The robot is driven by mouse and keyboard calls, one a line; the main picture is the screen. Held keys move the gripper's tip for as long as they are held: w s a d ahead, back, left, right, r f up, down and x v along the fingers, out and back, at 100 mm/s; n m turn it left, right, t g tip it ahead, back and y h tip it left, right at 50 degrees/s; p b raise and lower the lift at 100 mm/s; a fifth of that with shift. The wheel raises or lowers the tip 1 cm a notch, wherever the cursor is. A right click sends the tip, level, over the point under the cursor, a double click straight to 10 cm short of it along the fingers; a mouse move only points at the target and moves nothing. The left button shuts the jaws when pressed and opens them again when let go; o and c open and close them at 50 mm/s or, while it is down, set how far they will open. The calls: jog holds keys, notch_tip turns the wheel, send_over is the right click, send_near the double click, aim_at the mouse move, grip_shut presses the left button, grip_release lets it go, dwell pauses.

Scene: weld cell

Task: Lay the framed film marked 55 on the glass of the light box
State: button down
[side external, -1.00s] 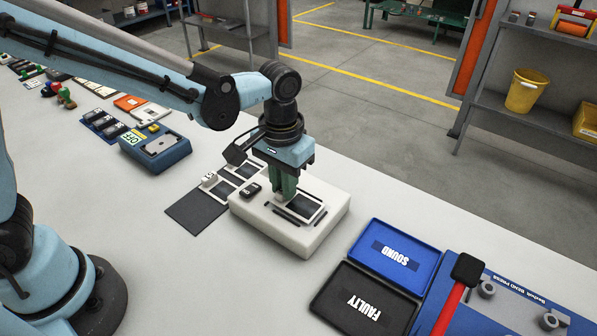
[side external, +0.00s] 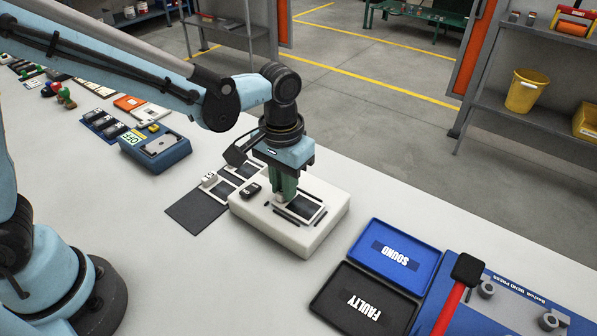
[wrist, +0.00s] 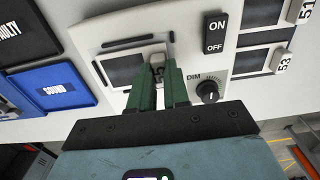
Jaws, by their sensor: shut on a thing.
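The light box (side external: 322,236) is a low white block on the bench with a DIM knob (wrist: 207,92) and an ON/OFF switch (wrist: 215,32). My gripper (side external: 284,197) points down over its top, with green fingers shut on the tab (wrist: 157,68) of a white-framed dark film (wrist: 124,70). The fingers partly hide the tab's number. The film shows over the glass area between black strips (wrist: 130,42), at or very near the surface; I cannot tell whether it touches. The glass is hidden under it.
Framed films with tabs, one marked 53 (wrist: 283,62), lie on a dark mat (side external: 196,212) beside the box. The blue SOUND tray (side external: 420,259) and black FAULTY tray (side external: 335,306) are to the right. A blue OFF device (side external: 172,156) stands left. The front bench is clear.

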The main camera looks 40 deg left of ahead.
jog(key=shift+f, duration=0.1)
jog(key=c, duration=1)
grip_release()
jog(key=shift+r, duration=3.55)
jog(key=shift+a, duration=0.1)
jog(key=shift+s+a+r, duration=0.15)
jog(key=shift+a+r, duration=0.05)
jog(key=shift+a, duration=0.1)
jog(key=s+a+t, duration=0.2)
jog(key=a, duration=0.2)
jog(key=s+a+t, duration=0.2)
jog(key=a, duration=0.2)
jog(key=s+a+r+t, duration=0.1)
jog(key=s+a+t, duration=0.2)
jog(key=a, duration=0.2)
